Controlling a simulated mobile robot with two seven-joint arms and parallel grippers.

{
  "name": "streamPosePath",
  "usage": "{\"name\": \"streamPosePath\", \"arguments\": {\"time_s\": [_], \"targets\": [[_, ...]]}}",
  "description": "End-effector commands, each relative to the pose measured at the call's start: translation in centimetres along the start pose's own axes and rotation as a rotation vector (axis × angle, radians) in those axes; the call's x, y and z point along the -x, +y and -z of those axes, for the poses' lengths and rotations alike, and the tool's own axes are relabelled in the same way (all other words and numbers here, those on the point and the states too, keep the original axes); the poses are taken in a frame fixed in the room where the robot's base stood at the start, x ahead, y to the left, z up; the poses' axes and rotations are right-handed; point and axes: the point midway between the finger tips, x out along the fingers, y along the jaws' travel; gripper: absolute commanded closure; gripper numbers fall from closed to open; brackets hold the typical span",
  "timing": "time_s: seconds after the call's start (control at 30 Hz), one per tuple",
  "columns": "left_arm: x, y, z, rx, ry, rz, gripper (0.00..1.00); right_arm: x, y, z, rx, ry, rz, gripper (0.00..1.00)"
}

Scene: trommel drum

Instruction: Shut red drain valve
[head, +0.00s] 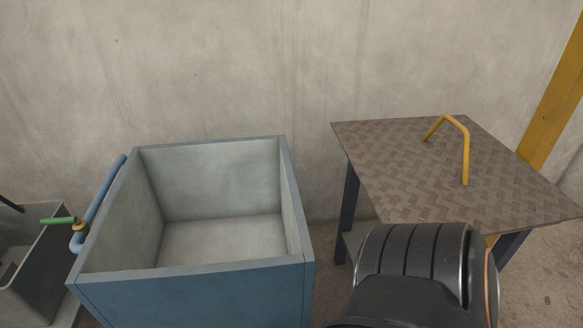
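No red valve shows in the head view. A valve with a green lever (59,221) and a brass-coloured body (81,226) sits on a blue pipe (104,191) at the left side of a blue open-topped tank (205,274). The green lever points left, across the pipe. Neither of my grippers is in view. A dark rounded part of my arm fills the bottom right and hides the front of the table there.
The tank looks empty inside. A grey trough (38,264) stands at the far left. A table with a patterned top (395,160) stands at the right, with a bent yellow bar (465,160) on it. A concrete wall (230,60) closes the back.

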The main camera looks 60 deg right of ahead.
Motion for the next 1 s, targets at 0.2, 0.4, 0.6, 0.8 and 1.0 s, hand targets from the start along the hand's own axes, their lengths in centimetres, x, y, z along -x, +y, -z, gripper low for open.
{"name": "streamPosePath", "arguments": {"time_s": [0.2, 0.4, 0.6, 0.8, 1.0], "targets": [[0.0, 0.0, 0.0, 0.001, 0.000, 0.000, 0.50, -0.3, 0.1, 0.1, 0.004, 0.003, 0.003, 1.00], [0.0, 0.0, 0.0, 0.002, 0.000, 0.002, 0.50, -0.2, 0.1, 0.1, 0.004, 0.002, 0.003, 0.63], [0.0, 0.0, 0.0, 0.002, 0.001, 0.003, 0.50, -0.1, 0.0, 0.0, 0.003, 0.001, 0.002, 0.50], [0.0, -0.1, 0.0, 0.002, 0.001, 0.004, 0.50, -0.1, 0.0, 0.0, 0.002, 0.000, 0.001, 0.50], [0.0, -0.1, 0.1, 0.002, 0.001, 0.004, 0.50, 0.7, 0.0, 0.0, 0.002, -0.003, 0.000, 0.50]]}}
